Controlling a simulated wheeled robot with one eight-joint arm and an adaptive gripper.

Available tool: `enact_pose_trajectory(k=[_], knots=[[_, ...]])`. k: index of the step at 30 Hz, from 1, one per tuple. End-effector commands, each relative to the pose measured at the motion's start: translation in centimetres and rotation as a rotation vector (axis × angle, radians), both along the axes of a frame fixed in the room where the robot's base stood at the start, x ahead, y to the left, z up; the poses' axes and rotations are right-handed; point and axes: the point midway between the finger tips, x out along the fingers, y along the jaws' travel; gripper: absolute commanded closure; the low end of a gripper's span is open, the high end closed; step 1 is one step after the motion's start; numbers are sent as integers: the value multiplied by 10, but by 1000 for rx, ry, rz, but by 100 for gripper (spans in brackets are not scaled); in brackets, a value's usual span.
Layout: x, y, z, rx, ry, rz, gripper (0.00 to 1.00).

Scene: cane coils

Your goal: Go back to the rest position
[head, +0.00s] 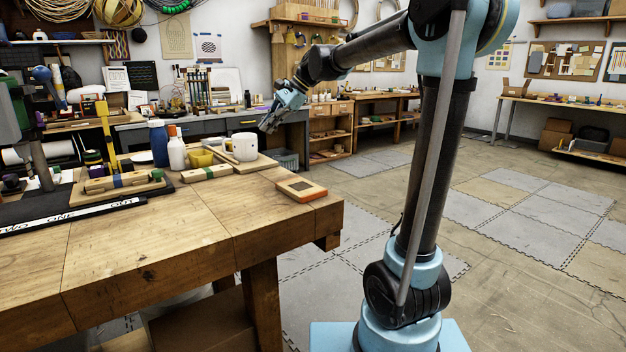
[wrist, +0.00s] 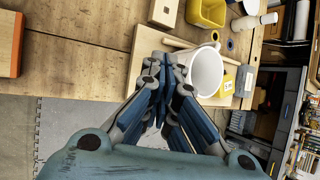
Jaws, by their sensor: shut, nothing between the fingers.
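My gripper (head: 270,122) is raised in the head view, beyond the right end of the wooden workbench (head: 150,255) and to the right of a white mug (head: 243,147). In the wrist view my gripper (wrist: 163,98) points toward the bench with its blue-grey fingers together and nothing between them. The white mug (wrist: 205,72) shows just behind the fingertips there, partly covered by them. It stands upright on a wooden board (wrist: 150,48). I cannot tell the exact gap between fingers and mug.
An orange and wood block (head: 302,190) lies near the bench's right corner. A yellow container (head: 201,158), a white bottle (head: 177,152) and a blue bottle (head: 158,143) stand left of the mug. Open floor with grey mats (head: 510,225) lies to the right.

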Motion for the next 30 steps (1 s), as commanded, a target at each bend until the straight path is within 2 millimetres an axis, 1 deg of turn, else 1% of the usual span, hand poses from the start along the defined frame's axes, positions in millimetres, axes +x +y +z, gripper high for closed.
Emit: enact_pose_trajectory(k=[1, 6, 11, 12, 18, 24, 27, 30], knots=[[-5, -20, -7, -25, -52, 8, 100], [-21, -80, -32, -125, -229, 62, 100], [-39, -134, -57, -239, -382, 125, 100], [-44, -147, -64, -271, -418, 145, 100], [-73, -209, -98, -438, -579, 249, 100], [-103, -265, -134, -618, -704, 371, 100], [-115, -284, -147, -691, -744, 424, 100], [-124, -299, -158, -749, -770, 467, 100]])
